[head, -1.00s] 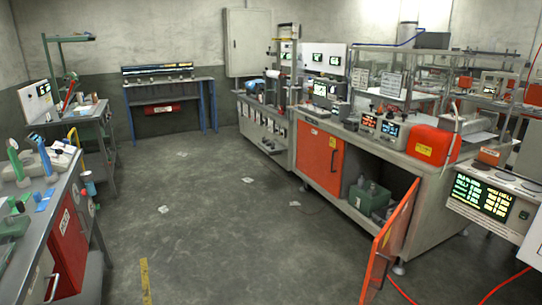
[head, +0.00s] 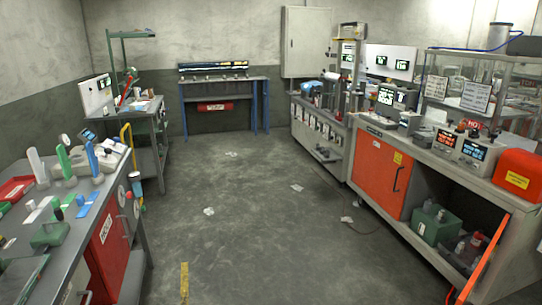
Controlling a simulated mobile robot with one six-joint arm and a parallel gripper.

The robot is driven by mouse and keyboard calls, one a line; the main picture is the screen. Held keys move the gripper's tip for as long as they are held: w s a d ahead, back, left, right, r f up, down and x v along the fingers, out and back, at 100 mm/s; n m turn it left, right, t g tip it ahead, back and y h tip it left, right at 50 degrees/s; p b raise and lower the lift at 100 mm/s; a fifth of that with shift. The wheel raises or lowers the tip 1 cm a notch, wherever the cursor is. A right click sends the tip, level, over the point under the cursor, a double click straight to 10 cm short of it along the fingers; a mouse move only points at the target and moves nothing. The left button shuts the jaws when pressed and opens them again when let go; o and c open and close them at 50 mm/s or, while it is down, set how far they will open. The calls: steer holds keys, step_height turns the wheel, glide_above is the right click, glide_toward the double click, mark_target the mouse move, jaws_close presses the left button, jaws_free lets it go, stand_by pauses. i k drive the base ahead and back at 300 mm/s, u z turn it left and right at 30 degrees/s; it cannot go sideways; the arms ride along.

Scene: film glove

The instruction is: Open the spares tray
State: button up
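No thing in view carries a label I can read as the spares tray. A red drawer-like box (head: 214,106) with a white label hangs under the top of the back bench, and it looks shut. A red front (head: 108,238) with a white label is set in the left bench. A shallow red tray (head: 16,189) lies on top of that bench at the left edge. My gripper is not in view.
On the right, a long bench has a shut orange door (head: 376,175) and an open orange door (head: 483,262) jutting into the floor. The middle floor (head: 250,225) is mostly clear, with a few paper scraps.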

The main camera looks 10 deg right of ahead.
mark_target(466, 260)
steer(key=u, duration=0.1)
steer(key=i, duration=1.5)
steer(key=z, duration=0.5)
steer(key=i, duration=0.75)
steer(key=z, duration=0.9)
steer(key=i, duration=0.65)
steer(key=z, duration=0.3)
